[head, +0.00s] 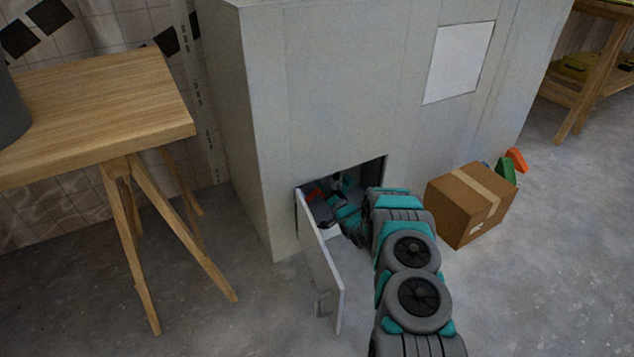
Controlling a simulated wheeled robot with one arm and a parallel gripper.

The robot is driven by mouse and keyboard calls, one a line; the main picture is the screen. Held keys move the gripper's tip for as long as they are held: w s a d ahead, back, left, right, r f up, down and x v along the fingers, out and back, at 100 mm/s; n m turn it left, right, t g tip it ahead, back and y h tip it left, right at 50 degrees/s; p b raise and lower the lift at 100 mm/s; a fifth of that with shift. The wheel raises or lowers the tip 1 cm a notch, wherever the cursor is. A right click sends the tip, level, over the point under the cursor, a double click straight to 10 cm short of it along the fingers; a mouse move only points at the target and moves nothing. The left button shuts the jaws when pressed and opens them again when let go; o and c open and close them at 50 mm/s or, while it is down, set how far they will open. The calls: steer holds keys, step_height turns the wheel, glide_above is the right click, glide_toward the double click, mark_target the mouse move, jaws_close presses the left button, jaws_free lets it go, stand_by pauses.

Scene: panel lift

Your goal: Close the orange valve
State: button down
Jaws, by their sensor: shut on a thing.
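The orange valve (314,193) shows as a small orange-red patch inside the low square opening in the grey cabinet (280,110). My arm reaches into this opening from the front right. My gripper (323,203) is inside, at the valve, and is shut on it. The fingertips are small and dark here, and the valve's lower part and exact angle are hard to make out. The panel door (322,270) stands swung open on the left of the opening, with a handle near its lower edge.
A cardboard box (468,205) stands on the floor right of my arm, with green and orange objects (508,168) behind it. A wooden table (100,100) with splayed legs is at left. Another wooden table (590,75) is at far right. The floor at front left is clear.

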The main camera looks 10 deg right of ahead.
steer(key=shift+w+d+f+m, duration=0.1)
steer(key=shift+d+f+m, duration=0.15)
steer(key=shift+f+m, duration=0.65)
steer(key=shift+w+d+f+m, duration=0.15)
steer(key=shift+f+m, duration=0.3)
steer(key=shift+m, duration=0.85)
steer(key=shift+s+d+f+m, duration=0.1)
steer(key=shift+d+f+m, duration=0.2)
steer(key=shift+f+m, duration=0.6)
steer(key=shift+r+m+b, duration=0.15)
steer(key=shift+m+b, duration=0.15)
steer(key=c, duration=0.6)
jaws_free()
steer(key=shift+o, duration=0.2)
steer(key=v, duration=0.7)
steer(key=shift+s, duration=0.35)
